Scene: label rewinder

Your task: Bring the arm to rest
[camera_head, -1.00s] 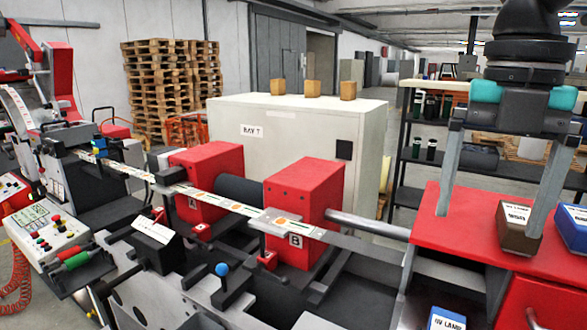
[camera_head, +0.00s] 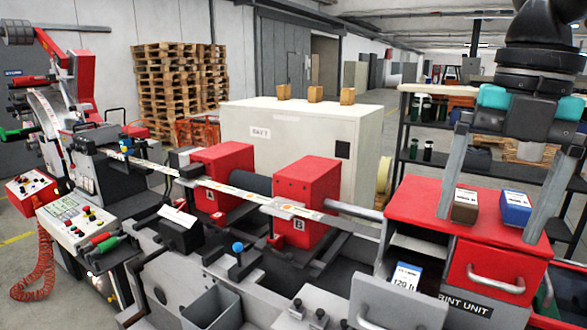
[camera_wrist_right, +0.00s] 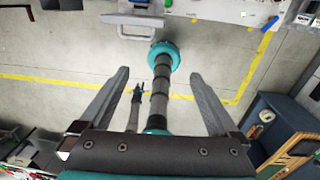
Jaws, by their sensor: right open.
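My right gripper (camera_head: 488,226) hangs from the top right of the head view with its two long grey fingers pointing down and spread wide. In the picture the fingers overlap the red print unit cabinet (camera_head: 415,205); I see no contact. In the right wrist view the same gripper (camera_wrist_right: 160,85) is open, with nothing held between the fingers. Dark arm-like links with a teal ring show below it there, above the floor. My left gripper cannot be made out.
A brown box (camera_head: 465,206) and a blue box (camera_head: 515,208) stand on the cabinet. An open grey drawer (camera_head: 400,310) holds a white-and-blue box (camera_head: 405,278). The label machine with red blocks (camera_head: 305,185) fills the middle. The wrist view shows bare floor (camera_wrist_right: 60,50).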

